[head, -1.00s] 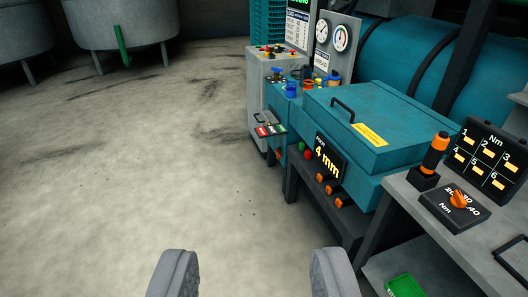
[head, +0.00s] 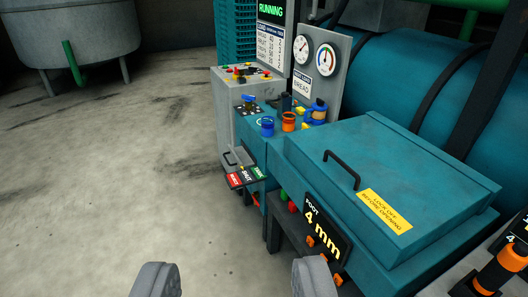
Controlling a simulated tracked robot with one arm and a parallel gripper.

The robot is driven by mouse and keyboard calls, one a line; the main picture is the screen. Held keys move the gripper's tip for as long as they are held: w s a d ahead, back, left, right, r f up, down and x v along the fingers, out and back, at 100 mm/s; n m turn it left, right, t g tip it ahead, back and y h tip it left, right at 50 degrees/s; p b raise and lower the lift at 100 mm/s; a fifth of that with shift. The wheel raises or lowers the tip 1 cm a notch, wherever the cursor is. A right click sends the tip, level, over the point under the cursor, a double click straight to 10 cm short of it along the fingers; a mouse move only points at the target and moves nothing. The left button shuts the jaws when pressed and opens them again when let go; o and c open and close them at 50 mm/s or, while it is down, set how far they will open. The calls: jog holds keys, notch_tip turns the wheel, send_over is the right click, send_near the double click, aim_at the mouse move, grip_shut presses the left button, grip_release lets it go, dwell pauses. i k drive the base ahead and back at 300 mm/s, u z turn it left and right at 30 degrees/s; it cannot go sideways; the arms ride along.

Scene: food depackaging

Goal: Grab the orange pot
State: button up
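The orange pot (head: 289,121) is a small cup-shaped item on the teal machine's narrow top, right of a blue pot (head: 267,126) of similar shape. My gripper (head: 235,272) shows as two grey fingertips at the bottom edge, wide apart, with only floor and machine edge behind the gap. It is open and empty. The orange pot is well ahead of it and higher in the picture, apart from both fingers. The pot's lower part is partly hidden by the machine's edge or neighbours.
A teal lidded box (head: 400,165) with a black handle stands right of the pots. A gauge panel (head: 318,65) rises behind them. Tags (head: 246,174) and a "4 mm" display (head: 322,232) stick out in front. The floor (head: 90,190) at left is clear.

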aim_at(289, 122)
jog(key=z, duration=0.15)
jog(key=i, duration=1.1)
jog(key=u, duration=0.6)
jog(key=i, duration=1.95)
jog(key=z, duration=0.85)
